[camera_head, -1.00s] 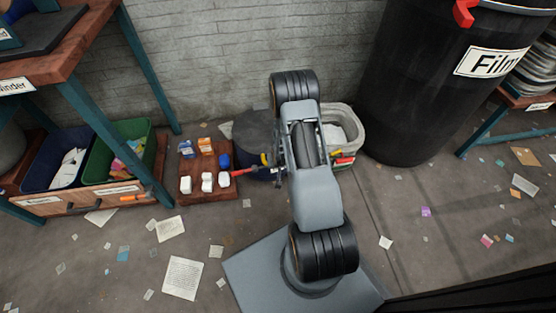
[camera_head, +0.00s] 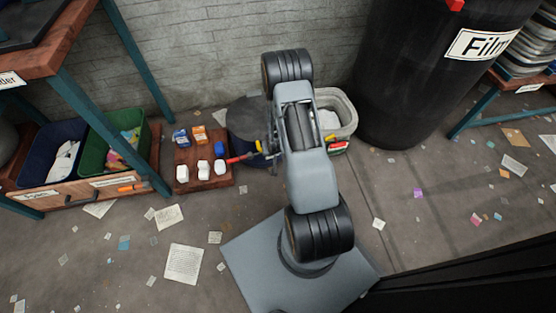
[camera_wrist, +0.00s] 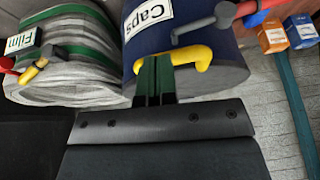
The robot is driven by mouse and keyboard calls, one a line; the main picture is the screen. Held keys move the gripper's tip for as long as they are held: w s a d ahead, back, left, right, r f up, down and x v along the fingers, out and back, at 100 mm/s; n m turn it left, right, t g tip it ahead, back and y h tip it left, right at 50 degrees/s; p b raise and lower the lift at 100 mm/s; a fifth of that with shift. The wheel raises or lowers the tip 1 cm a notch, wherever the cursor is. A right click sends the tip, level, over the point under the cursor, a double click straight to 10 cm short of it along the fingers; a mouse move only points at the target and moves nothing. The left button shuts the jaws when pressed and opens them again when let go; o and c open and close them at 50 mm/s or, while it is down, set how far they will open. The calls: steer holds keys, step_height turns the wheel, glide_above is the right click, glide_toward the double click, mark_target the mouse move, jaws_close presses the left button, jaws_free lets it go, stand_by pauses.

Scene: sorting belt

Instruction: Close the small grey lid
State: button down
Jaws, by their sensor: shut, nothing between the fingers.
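The small grey lid (camera_head: 246,117) is a dark round shape on the blue drum, partly hidden by my arm in the head view. In the wrist view a grey face (camera_wrist: 220,82) borders the blue drum (camera_wrist: 190,12), which bears a "Caps" label. A yellow handle (camera_wrist: 202,56) crosses the edge between blue and grey. My gripper (camera_wrist: 155,62) is shut and empty, its dark green fingertips at the yellow handle's left end. I cannot tell whether they touch it. The gripper is hidden in the head view, and the lid's exact tilt is unclear.
A grey "Film" bin (camera_wrist: 75,65) with a green band stands beside the drum. A low wooden board (camera_head: 205,180) carries small boxes and white pieces, left of the drum. The brick wall (camera_head: 220,40) is close behind. Floor in front is open, with scattered paper.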

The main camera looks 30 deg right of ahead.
steer(key=s+a+r+p, duration=0.2)
steer(key=s+a+r, duration=0.15)
steer(key=s, duration=0.55)
steer(key=w+a+r+n+p, duration=0.15)
steer(key=r+p, duration=0.65)
steer(key=r, duration=1)
steer(key=w+a+r+n+p, duration=0.1)
steer(key=w+a+r+p, duration=0.2)
steer(key=r+p, duration=1)
steer(key=s+a+r+p, duration=0.2)
steer(key=s+r+p, duration=0.1)
steer(key=r, duration=0.9)
steer(key=s+a+r+n+y+p, duration=0.1)
steer(key=s+a+r+p, duration=0.1)
steer(key=r, duration=0.9)
steer(key=s+a+r+n+g+p, duration=0.1)
steer(key=s+r, duration=0.5)
steer(key=r, duration=0.6)
steer(key=a+p, duration=0.1)
steer(key=p, duration=0.1)
steer(key=shift+s+a+r+p, duration=0.2)
steer(key=shift+r+p, duration=0.1)
steer(key=shift+p, duration=0.1)
